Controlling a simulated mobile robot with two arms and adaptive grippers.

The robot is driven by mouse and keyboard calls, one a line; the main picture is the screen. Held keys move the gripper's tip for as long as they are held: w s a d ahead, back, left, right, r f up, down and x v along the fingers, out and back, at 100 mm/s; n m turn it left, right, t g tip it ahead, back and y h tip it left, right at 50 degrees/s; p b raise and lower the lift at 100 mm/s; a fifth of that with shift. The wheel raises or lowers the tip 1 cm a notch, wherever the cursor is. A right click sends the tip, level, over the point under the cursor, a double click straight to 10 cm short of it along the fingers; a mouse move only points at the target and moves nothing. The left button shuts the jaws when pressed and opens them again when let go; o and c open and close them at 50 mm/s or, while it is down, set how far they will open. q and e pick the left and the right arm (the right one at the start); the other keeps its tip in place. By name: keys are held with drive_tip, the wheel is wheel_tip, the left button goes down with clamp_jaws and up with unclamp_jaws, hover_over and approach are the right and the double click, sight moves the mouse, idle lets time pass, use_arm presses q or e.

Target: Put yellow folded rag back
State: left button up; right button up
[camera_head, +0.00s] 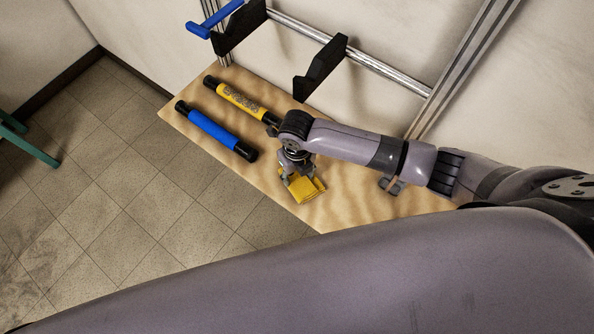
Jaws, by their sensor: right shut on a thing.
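The yellow folded rag (311,191) is at the front edge of the wooden table (345,208), below my right gripper. My right gripper (294,180) points down and is shut on the rag; its fingers partly cover the rag's left side. I cannot tell whether the rag touches the table or is just above it. My left gripper is not in view; a large grey arm link of mine crosses the bottom of the picture.
A blue roller (214,130) and a yellow patterned roller (240,99) with black ends lie on the table's left part. Behind stands a metal frame with black brackets (320,70) and a blue handle (214,22). A green stool or table leg (30,147) is at far left. Tiled floor is clear.

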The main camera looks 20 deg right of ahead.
sight(297, 177)
drive_tip(key=shift+f, duration=0.15)
drive_tip(key=o, duration=1.1)
drive_tip(key=shift+r, duration=0.2)
wheel_tip(297, 177, up, 12)
drive_tip(key=b, duration=0.1)
drive_tip(key=shift+b, duration=0.35)
drive_tip(key=shift+f, duration=0.1)
